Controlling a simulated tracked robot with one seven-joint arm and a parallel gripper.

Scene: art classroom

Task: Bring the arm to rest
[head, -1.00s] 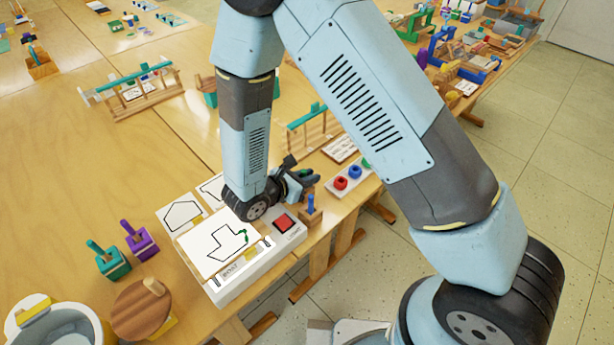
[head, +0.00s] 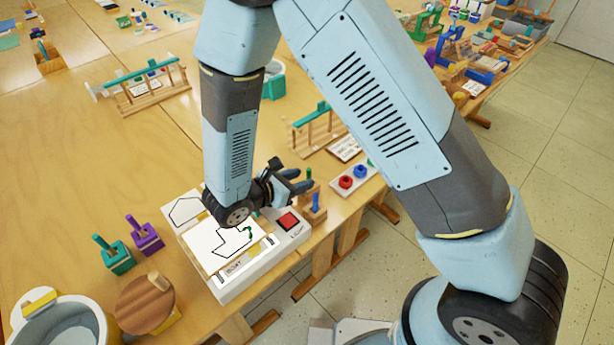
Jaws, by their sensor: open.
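My gripper (head: 303,181) is at the right of my wrist in the head view, above the back right part of a white light box. Its dark fingers point right and look apart, with nothing seen between them. My arm comes down from the top of the picture and bends over the table. The white light box (head: 232,292) has a red button (head: 288,221) and a white sheet (head: 213,243) with a black outline drawing on it. My wrist hides part of the box's back side.
A wooden block with a blue peg (head: 316,208) and a tray of coloured knobs (head: 338,187) stand close to my gripper. Teal (head: 118,262) and purple (head: 147,240) blocks, a round wooden lid (head: 146,303) and a white pot (head: 60,335) are at the left. The table's left middle is clear.

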